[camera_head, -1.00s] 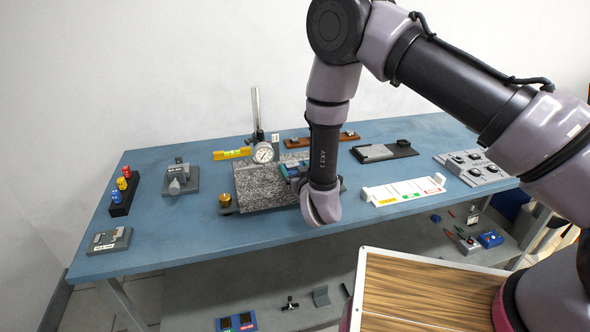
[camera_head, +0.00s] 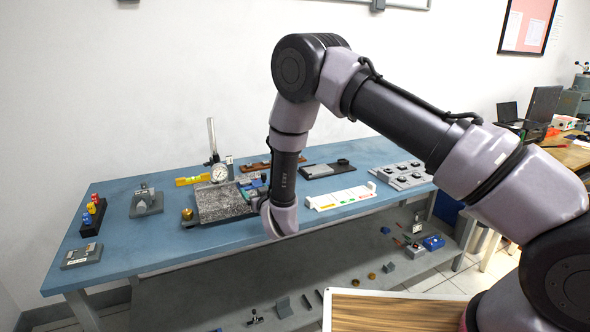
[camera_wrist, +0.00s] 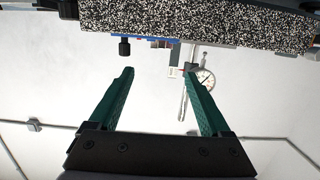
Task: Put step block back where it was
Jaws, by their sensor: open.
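My gripper shows in the wrist view (camera_wrist: 160,73) with its two green fingers spread and nothing between them. The plate also spans the top of the wrist view (camera_wrist: 200,25), which looks upside down. I cannot pick out the step block for certain.
A dial gauge on a post (camera_head: 219,173) stands behind the plate, close beyond my fingers in the wrist view (camera_wrist: 203,78). A yellow level (camera_head: 192,180), a white labelled strip (camera_head: 340,198) and a brass knob (camera_head: 187,214) are nearby.

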